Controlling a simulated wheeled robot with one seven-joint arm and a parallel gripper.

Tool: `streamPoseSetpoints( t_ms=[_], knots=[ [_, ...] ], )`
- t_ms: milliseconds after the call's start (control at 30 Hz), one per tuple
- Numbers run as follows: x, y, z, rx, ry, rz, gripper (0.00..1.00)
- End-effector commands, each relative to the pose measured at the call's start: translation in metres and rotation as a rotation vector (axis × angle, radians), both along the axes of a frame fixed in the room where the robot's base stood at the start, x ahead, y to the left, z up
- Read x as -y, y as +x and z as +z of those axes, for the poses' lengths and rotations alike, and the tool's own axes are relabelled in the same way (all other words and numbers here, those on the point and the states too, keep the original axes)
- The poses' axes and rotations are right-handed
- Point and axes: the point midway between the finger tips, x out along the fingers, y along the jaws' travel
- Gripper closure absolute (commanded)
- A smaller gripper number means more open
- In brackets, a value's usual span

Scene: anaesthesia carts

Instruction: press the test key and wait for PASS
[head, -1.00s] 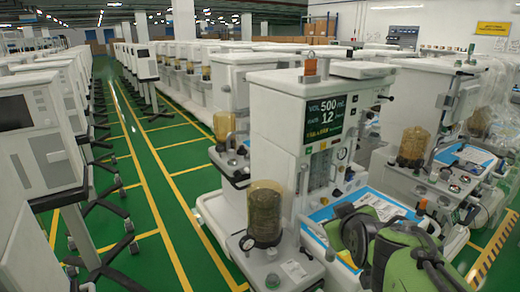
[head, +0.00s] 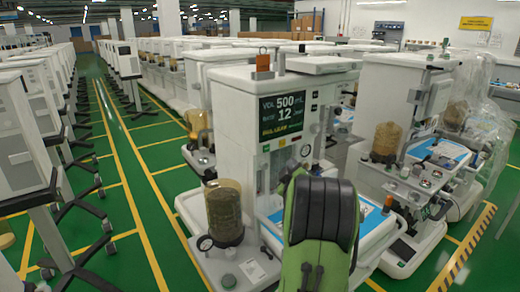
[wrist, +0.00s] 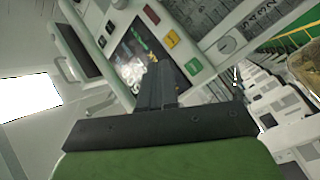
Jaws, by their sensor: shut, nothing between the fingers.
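The anaesthesia machine (head: 238,125) in front of me has a dark screen (head: 283,118) reading VOL 500 mL and rate 12, with a yellow line below that is hard to read. In the wrist view the screen (wrist: 135,50) is blurred by glare. I cannot read which is the test key. My gripper (wrist: 158,75) is shut and empty, its fingertips over the screen's edge in the picture; contact cannot be told. In the head view my green and black arm hides it.
An amber canister (head: 224,212) stands on the machine's left side. An orange block (head: 263,66) sits on top. Another machine (head: 392,110) stands close at right, with plastic sheeting (head: 478,115) beyond. Carts (head: 40,125) line the left. The green aisle (head: 140,170) between is clear.

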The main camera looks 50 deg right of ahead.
Motion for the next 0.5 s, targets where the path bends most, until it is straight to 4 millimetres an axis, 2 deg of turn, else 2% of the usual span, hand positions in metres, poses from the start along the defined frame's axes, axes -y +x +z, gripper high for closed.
streamPoseSetpoints(
  t_ms=[167, 500],
  knots=[
    [0.002, 0.009, 0.002, -0.002, 0.003, 0.002, 1.00],
    [0.011, 0.056, 0.006, -0.001, 0.004, 0.003, 1.00]
  ],
)
